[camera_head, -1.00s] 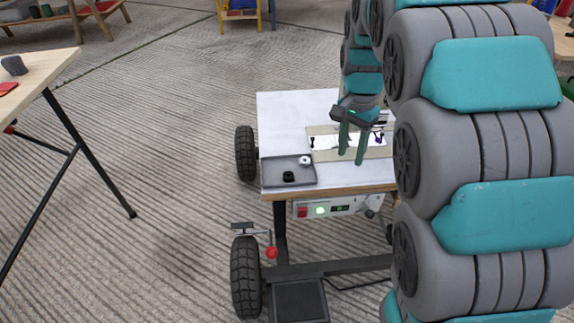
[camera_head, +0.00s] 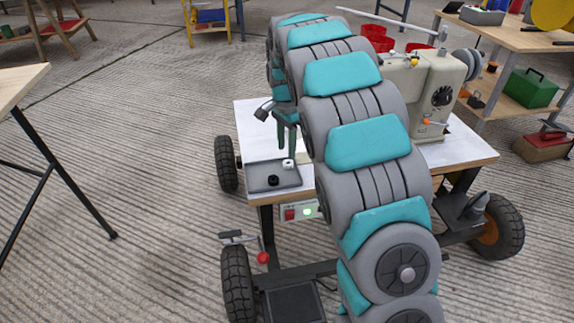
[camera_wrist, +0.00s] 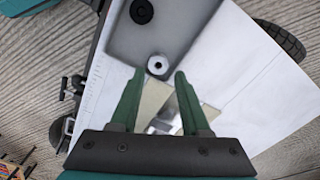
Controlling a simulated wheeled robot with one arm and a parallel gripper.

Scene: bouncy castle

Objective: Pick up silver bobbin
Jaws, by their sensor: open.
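The silver bobbin (camera_head: 289,163) is a small pale round piece with a dark centre hole. It sits at the right side of a shallow grey tray (camera_head: 259,183) on the white sewing table. In the wrist view the bobbin (camera_wrist: 157,65) lies just beyond the fingertips, roughly midway between them. A black bobbin (camera_head: 273,180) lies in the same tray, and also shows in the wrist view (camera_wrist: 141,11). My gripper (camera_wrist: 158,75) is open and empty, with green fingers. In the head view my gripper (camera_head: 287,153) is above the tray's right end, partly hidden by my arm.
A beige sewing machine (camera_head: 420,90) stands on the white table (camera_head: 250,118), right of my arm. A workbench (camera_head: 510,36) with a green box (camera_head: 530,89) is at the far right. A wooden table (camera_head: 20,82) stands at the left.

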